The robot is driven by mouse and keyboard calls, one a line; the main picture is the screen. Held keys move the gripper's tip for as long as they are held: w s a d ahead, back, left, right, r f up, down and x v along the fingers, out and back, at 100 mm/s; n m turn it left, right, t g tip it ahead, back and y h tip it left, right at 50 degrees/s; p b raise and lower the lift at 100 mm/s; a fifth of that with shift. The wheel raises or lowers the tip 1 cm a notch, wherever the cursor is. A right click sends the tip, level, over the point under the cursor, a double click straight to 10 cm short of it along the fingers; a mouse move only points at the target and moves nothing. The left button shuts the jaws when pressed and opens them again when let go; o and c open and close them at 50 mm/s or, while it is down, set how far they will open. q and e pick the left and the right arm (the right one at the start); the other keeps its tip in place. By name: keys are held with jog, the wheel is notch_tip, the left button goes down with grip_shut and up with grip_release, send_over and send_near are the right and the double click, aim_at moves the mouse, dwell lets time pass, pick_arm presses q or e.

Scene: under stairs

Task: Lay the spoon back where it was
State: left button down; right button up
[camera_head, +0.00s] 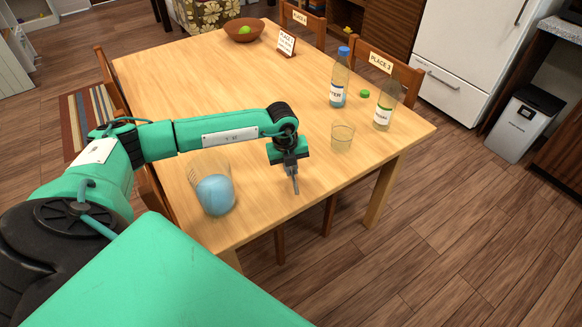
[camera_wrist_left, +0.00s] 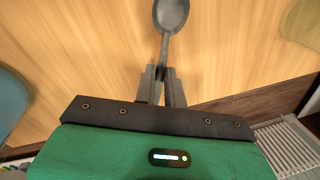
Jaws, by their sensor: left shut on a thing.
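A dark grey spoon (camera_wrist_left: 170,16) shows in the left wrist view, its bowl pointing away from my gripper and its handle between the fingers. My left gripper (camera_wrist_left: 164,74) is shut on the spoon's handle. In the head view my left gripper (camera_head: 294,176) is over the front edge area of the wooden table (camera_head: 200,75), pointing down. The spoon can hardly be told apart from the fingers there. I cannot tell whether the spoon touches the table. My right gripper is not in view.
A glass pitcher with blue content (camera_head: 215,194) stands left of the gripper. A brown bowl (camera_head: 244,30) is at the far end. The table's middle is clear.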

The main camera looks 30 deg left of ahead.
pick_arm(q)
jog(key=shift+s+a+f+b, duration=0.1)
jog(key=shift+f+b, duration=0.5)
jog(key=shift+f, duration=0.2)
jog(key=c, duration=1.6)
grip_release()
jog(key=shift+o, duration=1.1)
jog(key=shift+f, duration=0.1)
